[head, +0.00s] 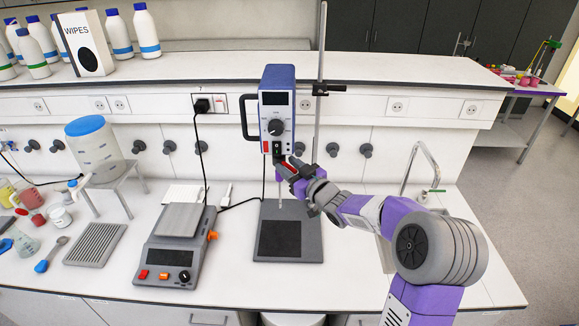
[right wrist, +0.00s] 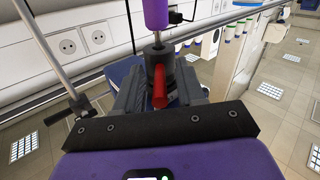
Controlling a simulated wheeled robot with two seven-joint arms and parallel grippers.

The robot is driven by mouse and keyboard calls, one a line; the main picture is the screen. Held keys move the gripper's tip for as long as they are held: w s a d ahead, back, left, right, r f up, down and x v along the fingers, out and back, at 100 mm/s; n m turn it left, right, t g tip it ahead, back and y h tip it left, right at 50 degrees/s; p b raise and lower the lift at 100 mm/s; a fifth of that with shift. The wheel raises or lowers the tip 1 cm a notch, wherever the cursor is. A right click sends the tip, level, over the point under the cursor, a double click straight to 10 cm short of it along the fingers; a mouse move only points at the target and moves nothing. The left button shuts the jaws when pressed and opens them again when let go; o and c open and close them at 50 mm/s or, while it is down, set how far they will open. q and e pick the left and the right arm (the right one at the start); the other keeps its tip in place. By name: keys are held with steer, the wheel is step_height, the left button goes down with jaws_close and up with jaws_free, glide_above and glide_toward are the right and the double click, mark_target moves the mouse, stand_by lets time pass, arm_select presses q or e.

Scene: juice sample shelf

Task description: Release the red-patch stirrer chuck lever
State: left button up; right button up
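The overhead stirrer (head: 278,105), a blue-and-grey box with a black dial, is mounted on a vertical stand rod above a dark base plate. Its dark chuck (right wrist: 158,62) shows in the right wrist view with a shaft and a purple sleeve (right wrist: 155,12) on it. The red lever (right wrist: 159,88) sticks out from the chuck toward the wrist camera; a bit of red also shows in the head view. My right gripper (head: 293,171) is at the chuck. In the wrist view its fingers (right wrist: 160,95) stand apart on both sides of the lever, without clear contact. My left gripper is out of view.
The stand rod (head: 321,60) and its clamp (head: 328,89) are close behind my right gripper. A hotplate (head: 175,255) stands left of the dark base plate (head: 289,231). A jar with a blue lid (head: 93,150) is further left, and a tap (head: 428,165) is at right.

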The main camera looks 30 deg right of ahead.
steer(key=shift+w, duration=0.15)
jaws_close()
